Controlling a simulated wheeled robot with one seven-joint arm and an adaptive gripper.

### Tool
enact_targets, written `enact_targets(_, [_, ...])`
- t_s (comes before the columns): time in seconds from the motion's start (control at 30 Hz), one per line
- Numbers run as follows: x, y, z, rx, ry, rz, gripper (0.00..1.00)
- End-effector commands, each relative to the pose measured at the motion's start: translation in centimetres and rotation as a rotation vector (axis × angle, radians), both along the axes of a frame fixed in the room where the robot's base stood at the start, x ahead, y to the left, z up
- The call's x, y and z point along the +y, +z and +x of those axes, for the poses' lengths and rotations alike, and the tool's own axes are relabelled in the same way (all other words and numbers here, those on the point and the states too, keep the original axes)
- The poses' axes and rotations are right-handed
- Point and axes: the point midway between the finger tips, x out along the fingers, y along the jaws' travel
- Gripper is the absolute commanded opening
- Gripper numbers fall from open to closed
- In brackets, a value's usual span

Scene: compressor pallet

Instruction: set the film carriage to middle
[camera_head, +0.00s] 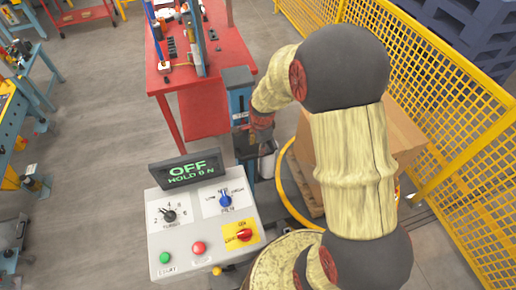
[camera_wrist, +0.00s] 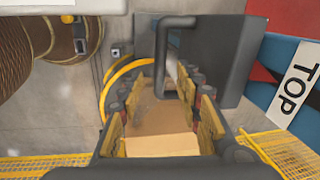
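The blue mast (camera_head: 239,103) stands behind the control panel, and its blue side (camera_wrist: 262,97) shows in the wrist view with a white TOP label (camera_wrist: 299,88). The dark grey film carriage (camera_wrist: 222,45) is beside that label, with a bent bar handle (camera_wrist: 160,58). In the head view the carriage (camera_head: 246,146) is small and partly hidden by my arm. My gripper (camera_wrist: 166,92) is open, its yellow-padded fingers apart on either side of the handle's lower end. I cannot tell whether they touch it. In the head view my gripper (camera_head: 262,138) is at the mast, mostly covered.
The control panel (camera_head: 182,237) has a screen (camera_head: 185,170) reading OFF and HOLD 0 N, several knobs and buttons. A cardboard box (camera_head: 402,135) is behind my arm. Yellow fencing (camera_head: 455,110) closes the right side.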

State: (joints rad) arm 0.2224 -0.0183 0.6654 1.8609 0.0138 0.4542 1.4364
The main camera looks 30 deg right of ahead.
Motion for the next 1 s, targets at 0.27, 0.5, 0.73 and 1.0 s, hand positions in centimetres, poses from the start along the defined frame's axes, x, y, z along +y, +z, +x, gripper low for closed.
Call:
enact_targets(0.27, [0.0,-0.9,0.3,-0.009,-0.093,0.015,0.35])
enact_targets(0.5, [-0.2,-4.5,0.9,-0.008,-0.09,0.016,0.35])
enact_targets(0.73, [-0.3,-7.0,1.4,-0.009,-0.09,0.014,0.35])
enact_targets(1.0, [-0.3,-7.6,1.6,-0.011,-0.09,0.014,0.35])
